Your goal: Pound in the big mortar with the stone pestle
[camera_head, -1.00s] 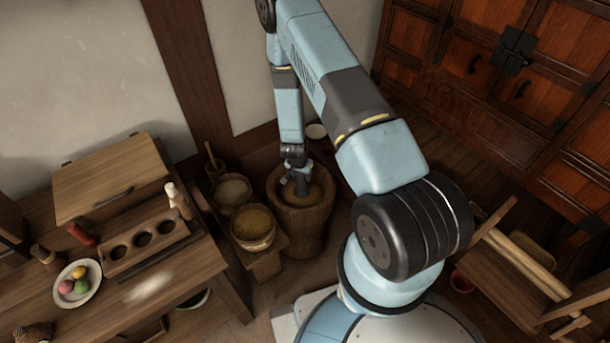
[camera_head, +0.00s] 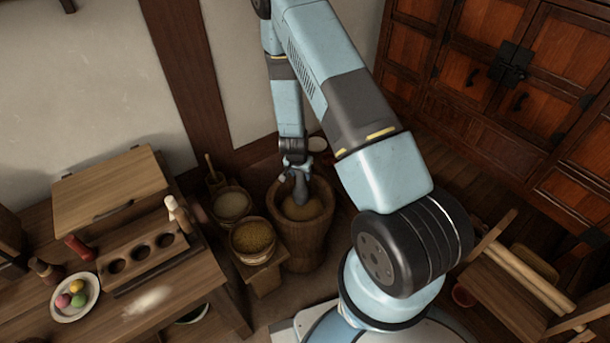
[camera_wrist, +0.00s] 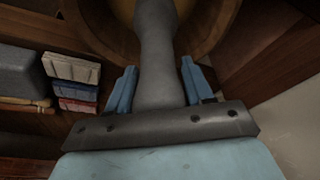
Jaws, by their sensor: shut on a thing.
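The big wooden mortar (camera_head: 305,240) stands on the floor beside a low bench, with a tan mass (camera_head: 303,208) inside it. My gripper (camera_head: 298,172) is above the mortar and shut on the dark grey stone pestle (camera_head: 301,190). The pestle points down into the mortar's mouth; whether its lower end touches the mass I cannot tell. In the wrist view the pestle (camera_wrist: 157,60) runs between the blue fingers of my gripper (camera_wrist: 158,88) toward the round mortar rim (camera_wrist: 218,35).
A bowl of yellow grain (camera_head: 252,237) and a bowl of pale grain (camera_head: 232,205) stand close left of the mortar. A wooden table (camera_head: 205,270) bears a plate of coloured balls (camera_head: 75,298) and a three-hole block (camera_head: 142,252). A tall cabinet (camera_head: 500,90) stands at right.

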